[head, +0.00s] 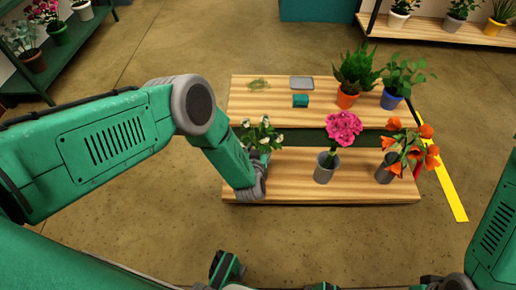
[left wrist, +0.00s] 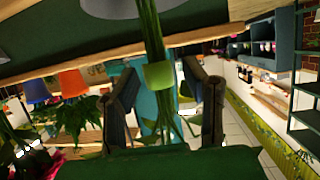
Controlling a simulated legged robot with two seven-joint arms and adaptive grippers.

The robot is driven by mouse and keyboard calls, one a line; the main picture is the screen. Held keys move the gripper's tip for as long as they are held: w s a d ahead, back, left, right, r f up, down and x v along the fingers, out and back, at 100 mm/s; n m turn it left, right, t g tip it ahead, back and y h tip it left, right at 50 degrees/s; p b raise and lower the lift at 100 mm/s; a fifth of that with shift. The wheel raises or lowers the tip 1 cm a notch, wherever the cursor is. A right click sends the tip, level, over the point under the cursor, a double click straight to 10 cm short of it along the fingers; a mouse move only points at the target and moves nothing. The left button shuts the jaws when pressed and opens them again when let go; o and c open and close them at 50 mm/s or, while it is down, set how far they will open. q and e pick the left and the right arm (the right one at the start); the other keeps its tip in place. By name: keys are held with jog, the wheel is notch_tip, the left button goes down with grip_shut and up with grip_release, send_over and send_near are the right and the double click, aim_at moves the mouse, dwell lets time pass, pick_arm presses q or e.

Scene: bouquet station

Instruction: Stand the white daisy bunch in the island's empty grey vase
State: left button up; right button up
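The white daisy bunch (head: 262,136) stands roughly upright at the left end of the island, its flower heads above my left gripper (head: 258,182). In the left wrist view, which is upside down, its green stems and lime wrap (left wrist: 159,75) are between the two spread fingers of my left gripper (left wrist: 160,78), with gaps visible beside the wrap. The stems run to a pale grey rounded shape (left wrist: 112,8) at the top edge, probably the grey vase. Whether the stem ends are inside it is cut off. In the head view my left gripper hides that spot. My right gripper is out of view.
On the island's lower board (head: 285,190), a grey vase (head: 324,170) holds pink flowers and another (head: 385,172) holds orange ones.

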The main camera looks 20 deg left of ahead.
pick_arm(q)
jog(key=shift+s, duration=0.1)
jog(key=v, duration=1.2)
jog(key=s+a+r+m+g+h, duration=0.15)
jog(key=s+a+g, duration=0.45)
jog(key=s, duration=0.6)
jog(key=s+a+r+m+g+h, duration=0.1)
jog(key=s+a+r+g, duration=0.2)
jog(key=s+a+g, duration=0.65)
jog(key=s+d+r+t+p, duration=0.1)
jog(key=s+r+p, duration=0.1)
jog(key=r+p, duration=0.7)
jog(key=s+d+r+t+p, duration=0.1)
jog(key=s+r+t+p, duration=0.1)
jog(key=r+p, duration=0.7)
jog(key=shift+r, duration=0.4)
jog(key=shift+s+f, duration=0.1)
